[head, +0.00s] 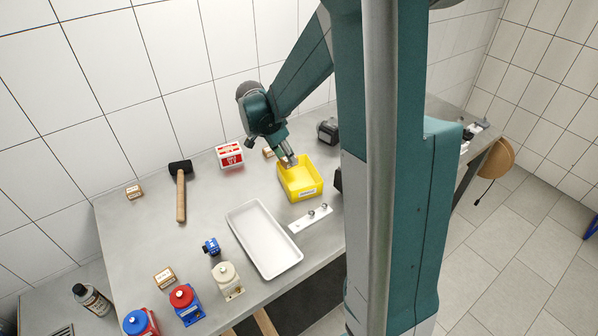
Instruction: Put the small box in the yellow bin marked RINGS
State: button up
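The yellow bin (312,189) stands on the bench right of the white tray, with a pale label on its front too small to read. My gripper (290,161) points down over the bin's back left part. Its fingers are small here, and I cannot tell whether they are open, shut or holding anything. Small brown boxes with pale labels stand on the bench: one at the far left (134,192), one near the front left (165,278), and one partly hidden behind my gripper (268,152). I cannot tell which is the task's small box.
A white tray (232,217) lies mid-bench, with a white plate with knobs (311,219) beside it. A red and white box (230,155), a hammer (180,190) and a dark device (327,131) stand farther back. Several pumps (185,302) line the front left. My column hides the bench's right part.

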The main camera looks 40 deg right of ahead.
jog(key=shift+s+d, duration=0.5)
jog(key=shift+d, duration=0.25)
jog(key=shift+s+d, duration=0.45)
jog(key=shift+d, duration=0.3)
send_near(302, 182)
jog(key=shift+d+f, duration=0.15)
jog(key=shift+d, duration=0.75)
jog(key=shift+f+b, duration=0.3)
jog(key=shift+f, duration=1.75)
jog(key=shift+f, duration=0.15)
